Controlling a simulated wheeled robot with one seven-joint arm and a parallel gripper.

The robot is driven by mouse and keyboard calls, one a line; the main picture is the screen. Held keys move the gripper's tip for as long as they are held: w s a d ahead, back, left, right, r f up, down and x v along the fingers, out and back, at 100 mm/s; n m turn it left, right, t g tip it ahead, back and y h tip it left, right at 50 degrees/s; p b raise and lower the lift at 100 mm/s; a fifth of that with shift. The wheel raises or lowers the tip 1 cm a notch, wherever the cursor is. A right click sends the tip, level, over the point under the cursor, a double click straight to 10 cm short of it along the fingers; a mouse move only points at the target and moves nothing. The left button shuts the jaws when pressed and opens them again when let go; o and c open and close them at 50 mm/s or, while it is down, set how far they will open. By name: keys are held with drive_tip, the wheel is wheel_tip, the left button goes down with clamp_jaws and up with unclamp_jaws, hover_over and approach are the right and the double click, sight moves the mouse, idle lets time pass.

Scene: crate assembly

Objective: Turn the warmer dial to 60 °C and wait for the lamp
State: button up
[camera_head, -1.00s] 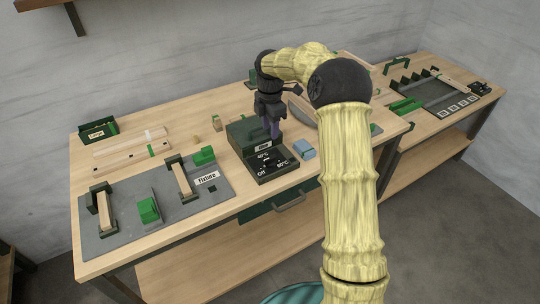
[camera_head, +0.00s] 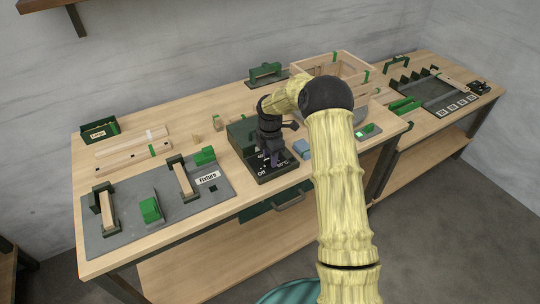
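The glue warmer (camera_head: 241,133) is a dark green box on the bench, with a black dial panel (camera_head: 283,172) on its front part. The marks "Off" and part of "60 °C" show on the panel. My gripper (camera_head: 273,162) is over the middle of this panel, pointing down, with its purple-grey fingertips at the dial. It hides the dial's knob and pointer. I cannot tell whether the fingers are touching or closed on the knob. No lit lamp can be made out.
The fixture board (camera_head: 120,236) with clamps is at the left. A wooden crate (camera_head: 318,66) stands behind my arm. Wooden slats (camera_head: 128,152) and a label box (camera_head: 99,130) lie at the back left.

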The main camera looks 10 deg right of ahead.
clamp_jaws()
